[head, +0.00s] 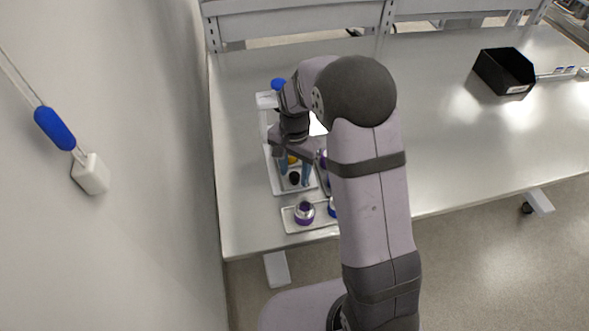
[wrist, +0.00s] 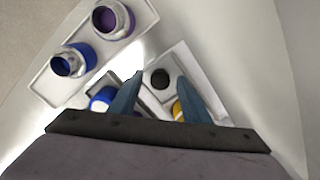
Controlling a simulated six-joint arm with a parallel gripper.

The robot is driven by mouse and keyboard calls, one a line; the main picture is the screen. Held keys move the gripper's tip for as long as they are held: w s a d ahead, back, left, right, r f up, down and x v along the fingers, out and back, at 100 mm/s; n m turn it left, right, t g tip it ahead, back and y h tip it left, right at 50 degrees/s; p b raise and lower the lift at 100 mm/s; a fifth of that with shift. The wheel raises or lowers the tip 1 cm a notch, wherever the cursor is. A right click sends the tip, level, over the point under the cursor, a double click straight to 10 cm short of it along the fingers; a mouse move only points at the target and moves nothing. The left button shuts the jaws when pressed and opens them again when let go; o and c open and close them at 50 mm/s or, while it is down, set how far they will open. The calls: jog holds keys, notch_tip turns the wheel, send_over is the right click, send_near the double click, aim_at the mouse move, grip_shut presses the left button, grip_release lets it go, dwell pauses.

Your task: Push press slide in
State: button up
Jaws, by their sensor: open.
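My gripper (head: 294,170) points down over a pale tray-like fixture (head: 283,189), its two blue fingers apart and nothing seen held. In the wrist view, a round black part (wrist: 160,78) lies between the open fingertips (wrist: 158,80); whether they touch it I cannot tell. The black part also shows in the head view (head: 294,178). A yellow part (wrist: 177,108) is partly hidden behind the right finger. I cannot clearly tell which part is the press slide; the arm and gripper hide much of the fixture.
A white tray (wrist: 50,92) in front holds a purple-topped part (wrist: 112,20) and a blue-topped part (wrist: 72,62). Another blue part (wrist: 102,98) stands by the left finger. A black bin (head: 505,71) is far right; the table between is clear. A wall bounds the left.

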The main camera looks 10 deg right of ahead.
jog(key=shift+f, duration=0.15)
jog(key=shift+c, duration=0.5)
grip_shut()
jog(key=shift+w+p, duration=0.3)
jog(key=shift+w, duration=3.6)
jog(key=shift+o, duration=0.5)
grip_release()
jog(key=shift+s, duration=0.1)
jog(key=shift+r+b, duration=1.35)
jog(key=shift+r, duration=2.4)
